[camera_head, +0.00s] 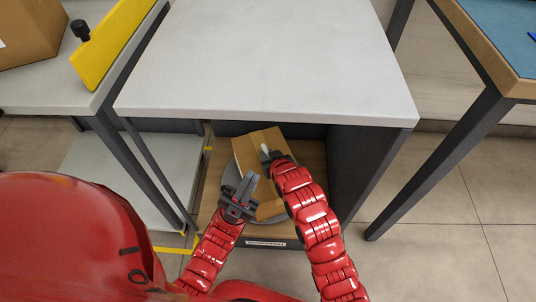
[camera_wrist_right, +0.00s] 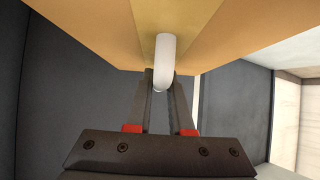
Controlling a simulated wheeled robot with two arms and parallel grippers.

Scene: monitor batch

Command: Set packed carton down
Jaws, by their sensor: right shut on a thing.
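The brown carton (camera_head: 258,138) is under the grey-topped table, inside its open lower bay, partly hidden by my arms. It fills the top of the right wrist view (camera_wrist_right: 100,30), with a lighter tape strip and a white rounded handle (camera_wrist_right: 165,52). My right gripper (camera_head: 267,156) is shut on the handle; its fingers meet at the handle in the right wrist view (camera_wrist_right: 161,82). My left gripper (camera_head: 243,183) is beside the carton's near left side; its jaw gap is unclear and I cannot tell whether it touches. Whether the carton's underside rests on anything is hidden.
A round grey disc (camera_head: 229,180) lies on the wooden bay floor (camera_head: 209,198). The table top (camera_head: 270,55) overhangs the bay, with dark side panels (camera_head: 357,160). A left bench holds another carton (camera_head: 28,32) and a yellow plate (camera_head: 108,42). A blue-topped table (camera_head: 505,35) stands right.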

